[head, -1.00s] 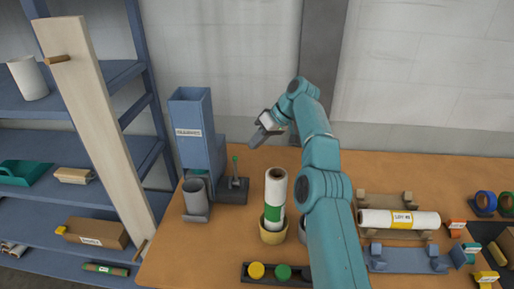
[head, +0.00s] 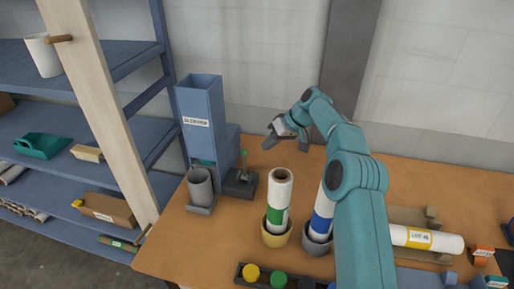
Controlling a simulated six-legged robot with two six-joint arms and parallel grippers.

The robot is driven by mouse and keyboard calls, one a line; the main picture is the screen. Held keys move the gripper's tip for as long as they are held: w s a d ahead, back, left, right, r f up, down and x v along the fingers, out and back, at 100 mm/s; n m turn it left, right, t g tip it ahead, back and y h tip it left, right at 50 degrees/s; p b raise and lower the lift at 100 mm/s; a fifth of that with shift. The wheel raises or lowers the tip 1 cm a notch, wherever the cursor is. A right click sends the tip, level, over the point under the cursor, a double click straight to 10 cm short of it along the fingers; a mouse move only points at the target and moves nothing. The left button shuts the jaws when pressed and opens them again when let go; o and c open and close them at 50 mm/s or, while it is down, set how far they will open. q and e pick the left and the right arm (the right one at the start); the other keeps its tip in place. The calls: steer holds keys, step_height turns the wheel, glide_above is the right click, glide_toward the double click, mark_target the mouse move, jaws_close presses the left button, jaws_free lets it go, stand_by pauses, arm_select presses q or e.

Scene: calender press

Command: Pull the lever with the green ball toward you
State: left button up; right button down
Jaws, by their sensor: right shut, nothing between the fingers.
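The lever with the green ball (head: 244,154) stands upright on a small dark base (head: 240,186), beside the blue dispenser with a white label (head: 200,125). The lever's thin stem shows between ball and base. My right gripper (head: 269,142) is above the table, just right of and slightly higher in the picture than the green ball. It is shut and empty, and it looks apart from the lever. My left gripper is out of view.
A grey cup (head: 200,188) sits at the dispenser's foot. Rolls with green (head: 279,200) and blue (head: 321,215) bands stand in pots in front of the lever. A pale board (head: 95,110) leans before blue shelves at left.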

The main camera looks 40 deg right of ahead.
mark_target(244, 165)
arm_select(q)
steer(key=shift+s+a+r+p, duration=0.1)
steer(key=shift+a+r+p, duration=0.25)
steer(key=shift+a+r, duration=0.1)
arm_select(e)
steer(key=a, duration=0.2)
steer(key=w+a, duration=0.1)
steer(key=a, duration=0.1)
steer(key=shift+w+a+f, duration=0.1)
steer(key=shift+a, duration=0.3)
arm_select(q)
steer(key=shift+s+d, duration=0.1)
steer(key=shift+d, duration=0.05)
arm_select(e)
steer(key=shift+d, duration=0.1)
